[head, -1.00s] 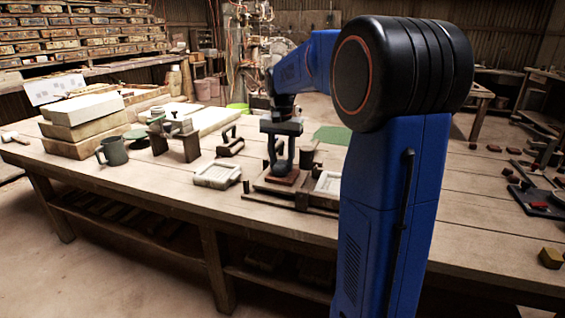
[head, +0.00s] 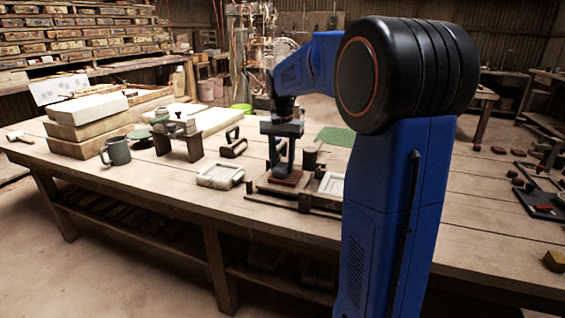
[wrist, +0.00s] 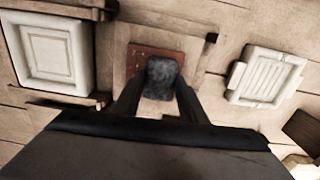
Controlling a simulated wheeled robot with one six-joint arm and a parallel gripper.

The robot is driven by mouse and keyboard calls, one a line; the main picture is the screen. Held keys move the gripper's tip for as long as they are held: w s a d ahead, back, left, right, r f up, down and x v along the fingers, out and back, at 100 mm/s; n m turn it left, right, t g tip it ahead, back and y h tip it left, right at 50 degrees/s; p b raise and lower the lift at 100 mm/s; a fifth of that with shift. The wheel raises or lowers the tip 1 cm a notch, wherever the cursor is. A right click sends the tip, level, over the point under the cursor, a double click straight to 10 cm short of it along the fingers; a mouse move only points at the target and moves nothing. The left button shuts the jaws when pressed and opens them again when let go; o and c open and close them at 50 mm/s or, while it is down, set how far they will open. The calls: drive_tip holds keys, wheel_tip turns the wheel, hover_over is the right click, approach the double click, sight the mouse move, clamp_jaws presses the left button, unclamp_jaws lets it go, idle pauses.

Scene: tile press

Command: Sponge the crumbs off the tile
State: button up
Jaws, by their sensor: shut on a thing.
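My gripper (wrist: 157,98) is shut on a dark grey sponge (wrist: 162,78), with one finger on each side of it. The sponge is over the reddish-brown tile (wrist: 140,60) and hides part of it. Whether they touch is hard to tell. A few tiny specks show on the bare part of the tile; I cannot be sure that they are crumbs. In the head view my gripper (head: 281,152) points down over the tile (head: 286,179), which lies on a board on the workbench.
White moulds lie on both sides of the tile: one mould (head: 220,176) to the left and another mould (head: 331,184) to the right in the head view. A mug (head: 117,151), a small stand (head: 180,140) and stacked slabs (head: 90,120) are further left. The bench (head: 180,190) front is clear.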

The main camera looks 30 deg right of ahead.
drive_tip(key=shift+s+a, duration=0.4)
drive_tip(key=shift+s, duration=0.05)
drive_tip(key=shift+s+d, duration=0.85)
drive_tip(key=shift+d, duration=0.1)
drive_tip(key=shift+w+d, duration=0.4)
drive_tip(key=shift+d, duration=0.05)
drive_tip(key=shift+w+d, duration=0.4)
drive_tip(key=shift+w, duration=0.05)
drive_tip(key=shift+w+a, duration=0.45)
drive_tip(key=shift+w, duration=0.05)
drive_tip(key=shift+w+a, duration=0.1)
